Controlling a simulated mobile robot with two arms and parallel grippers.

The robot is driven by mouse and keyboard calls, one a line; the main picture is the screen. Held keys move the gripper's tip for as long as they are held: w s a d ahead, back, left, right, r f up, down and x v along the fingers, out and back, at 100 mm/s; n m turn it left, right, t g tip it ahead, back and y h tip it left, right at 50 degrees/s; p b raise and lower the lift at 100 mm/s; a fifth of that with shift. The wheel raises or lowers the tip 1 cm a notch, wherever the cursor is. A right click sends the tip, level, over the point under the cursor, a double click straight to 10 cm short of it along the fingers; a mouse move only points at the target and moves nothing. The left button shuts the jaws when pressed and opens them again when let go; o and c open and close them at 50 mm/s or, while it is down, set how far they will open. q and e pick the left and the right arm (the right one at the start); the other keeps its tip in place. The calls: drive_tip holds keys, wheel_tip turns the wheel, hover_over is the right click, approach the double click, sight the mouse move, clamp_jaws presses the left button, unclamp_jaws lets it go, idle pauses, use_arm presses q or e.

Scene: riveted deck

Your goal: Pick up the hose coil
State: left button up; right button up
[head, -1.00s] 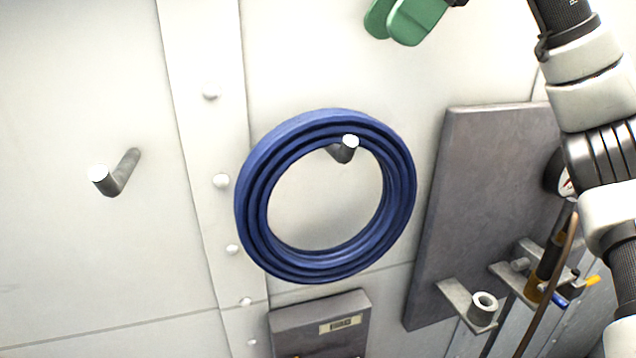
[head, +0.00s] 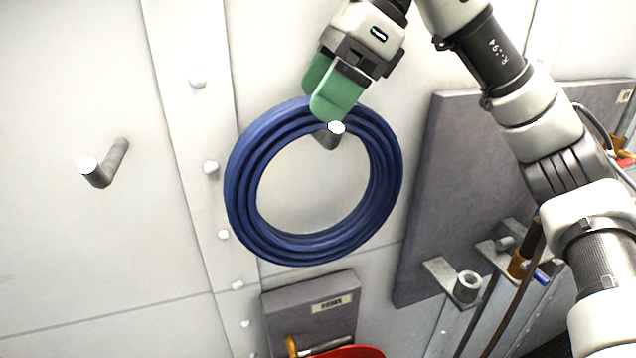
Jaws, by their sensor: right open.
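The blue hose coil (head: 245,190) hangs on a grey peg (head: 327,138) that sticks out of the white riveted wall. The peg's pale tip shows inside the top of the ring. My right gripper (head: 325,98) is at the top of the coil, just above the peg, with its green fingers pointing down. The fingers overlap the coil's upper edge in the picture and hide part of it. The fingers are open; I cannot tell whether they touch the coil. My left gripper is not in view.
An empty second peg (head: 103,165) sticks out at the left. A dark grey panel (head: 450,180) with a bracket (head: 455,283) stands at the right, behind my right arm. A grey labelled box (head: 310,310) is below the coil, with a red object (head: 345,352) beneath.

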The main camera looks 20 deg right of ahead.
drive_tip(key=shift+c, duration=1.2)
clamp_jaws()
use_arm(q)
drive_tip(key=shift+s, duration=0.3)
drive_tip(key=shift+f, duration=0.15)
